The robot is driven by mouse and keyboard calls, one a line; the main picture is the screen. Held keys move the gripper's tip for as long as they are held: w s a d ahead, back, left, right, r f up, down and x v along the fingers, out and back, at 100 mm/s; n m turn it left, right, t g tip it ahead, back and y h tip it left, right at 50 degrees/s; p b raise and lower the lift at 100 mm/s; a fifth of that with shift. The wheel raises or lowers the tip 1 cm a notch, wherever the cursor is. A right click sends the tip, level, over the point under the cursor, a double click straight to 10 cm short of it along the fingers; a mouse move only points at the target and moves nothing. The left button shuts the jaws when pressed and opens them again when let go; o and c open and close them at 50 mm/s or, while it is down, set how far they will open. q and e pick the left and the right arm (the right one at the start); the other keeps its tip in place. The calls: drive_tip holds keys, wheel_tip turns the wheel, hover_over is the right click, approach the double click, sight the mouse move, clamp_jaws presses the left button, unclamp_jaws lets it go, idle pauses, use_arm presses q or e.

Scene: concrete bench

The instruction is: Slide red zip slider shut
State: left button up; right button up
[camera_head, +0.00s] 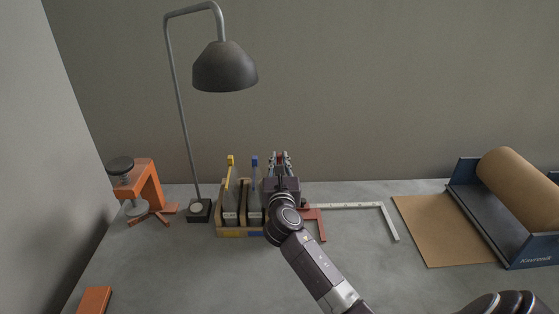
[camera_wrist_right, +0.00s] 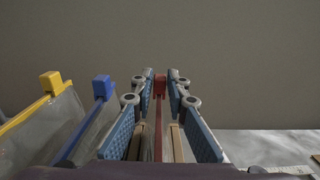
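The red zip slider (camera_wrist_right: 159,84) shows between the fingertips of my right gripper (camera_wrist_right: 160,74) in the right wrist view, on a red strip running toward the camera. The fingers appear shut on it, one on each side, with no clear gap. In the head view, the slider (camera_head: 280,155) is a small red spot between the fingertips of my right gripper (camera_head: 280,156). My right wrist hides most of the red-edged bag below. My left gripper is not in view.
A wooden rack (camera_head: 238,231) holds bags with a yellow slider (camera_head: 230,160) and a blue slider (camera_head: 254,161) to the left. A lamp (camera_head: 224,71), an orange clamp (camera_head: 149,184), a white square (camera_head: 390,222) and a paper roll (camera_head: 520,185) stand or lie around. The front bench is mostly clear.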

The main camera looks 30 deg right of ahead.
clamp_jaws()
drive_tip(key=shift+s+a, duration=0.1)
drive_tip(key=shift+s+a+p, duration=0.2)
drive_tip(key=shift+s+p, duration=0.1)
drive_tip(key=shift+p, duration=0.15)
drive_tip(key=p+v, duration=0.4)
drive_tip(key=v, duration=0.5)
drive_tip(key=shift+s+a, duration=0.25)
drive_tip(key=shift+s, duration=0.1)
